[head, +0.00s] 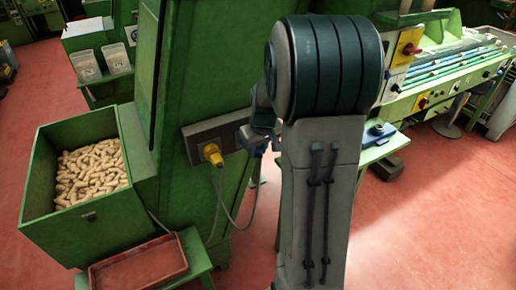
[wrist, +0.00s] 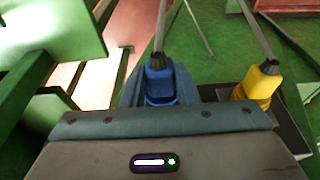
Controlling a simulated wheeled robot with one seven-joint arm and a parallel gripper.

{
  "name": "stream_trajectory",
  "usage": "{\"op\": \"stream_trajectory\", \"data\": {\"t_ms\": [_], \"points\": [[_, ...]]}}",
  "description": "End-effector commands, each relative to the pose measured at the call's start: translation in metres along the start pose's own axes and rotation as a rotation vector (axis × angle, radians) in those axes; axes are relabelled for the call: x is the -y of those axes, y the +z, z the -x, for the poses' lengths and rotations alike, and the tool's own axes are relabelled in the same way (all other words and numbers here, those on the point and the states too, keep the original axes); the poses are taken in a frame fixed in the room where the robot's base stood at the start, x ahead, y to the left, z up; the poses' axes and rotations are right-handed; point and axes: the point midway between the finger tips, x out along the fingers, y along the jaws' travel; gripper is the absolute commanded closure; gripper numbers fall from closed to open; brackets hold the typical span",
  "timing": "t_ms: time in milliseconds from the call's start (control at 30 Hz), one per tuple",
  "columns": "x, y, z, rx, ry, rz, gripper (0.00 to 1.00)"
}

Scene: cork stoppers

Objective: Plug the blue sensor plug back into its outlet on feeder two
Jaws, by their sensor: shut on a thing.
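The blue plug (wrist: 158,85) sits between the fingers of my gripper (wrist: 160,98) in the wrist view, its cord running up and away. My gripper is shut on it. In the head view the blue plug (head: 258,149) shows only partly below my gripper (head: 259,136), close to the right end of the grey outlet panel (head: 204,138) on the green machine. My gripper and arm hide the outlet there, so I cannot tell whether the plug is seated.
A green bin of corks (head: 92,172) stands at the left, with a red tray (head: 138,264) below it. The yellow plug and hanging cords are close beside my gripper. A green table (head: 377,148) with a blue item stands behind my arm. Red floor is clear at right.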

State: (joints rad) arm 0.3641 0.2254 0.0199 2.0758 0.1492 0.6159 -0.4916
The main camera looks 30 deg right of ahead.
Motion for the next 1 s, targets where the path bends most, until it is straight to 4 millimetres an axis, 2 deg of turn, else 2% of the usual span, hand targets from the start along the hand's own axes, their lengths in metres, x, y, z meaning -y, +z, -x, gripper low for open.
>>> {"op": "stream_trajectory", "data": {"t_ms": [1000], "points": [[0.000, -0.013, -0.003, 0.000, 0.000, 0.000, 0.97]]}}
